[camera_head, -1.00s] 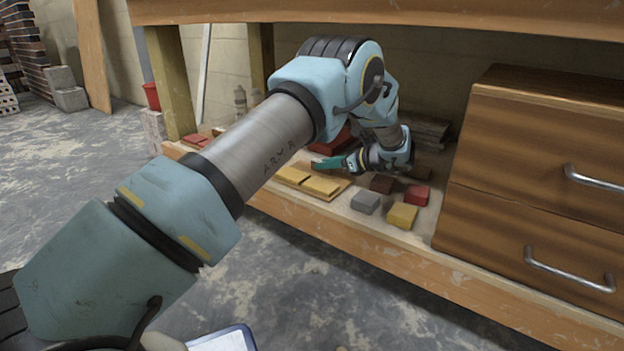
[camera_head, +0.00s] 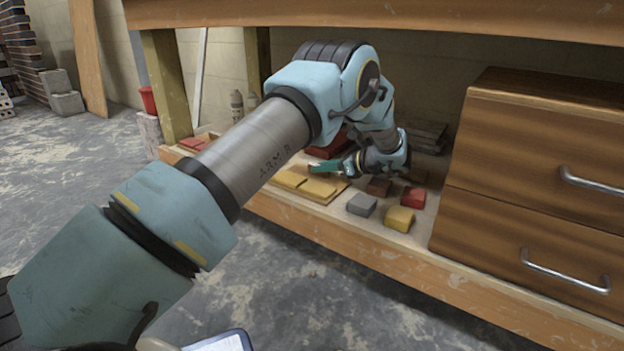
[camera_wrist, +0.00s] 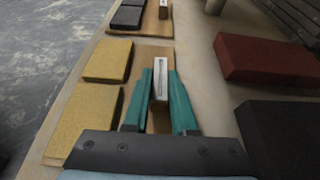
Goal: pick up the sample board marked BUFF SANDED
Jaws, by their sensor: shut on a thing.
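The sample board (camera_wrist: 138,72) is bare wood with two yellow sanded-looking slabs (camera_wrist: 108,61) on its left side. It also shows in the head view (camera_head: 325,199), low on the shelf. A small upright block with a pale label (camera_wrist: 160,78) stands on its right side; I cannot read the lettering. My gripper (camera_wrist: 160,75) has its teal fingers on either side of this block, shut on it. In the head view my gripper (camera_head: 322,167) is at the board's back edge. I cannot tell whether the board touches the shelf.
Another board with dark slabs (camera_wrist: 127,17) lies beyond. A dark red slab (camera_wrist: 268,58) and a black slab (camera_wrist: 285,130) lie to the right. A drawer cabinet (camera_head: 540,180) stands right; a bench top (camera_head: 400,18) hangs above.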

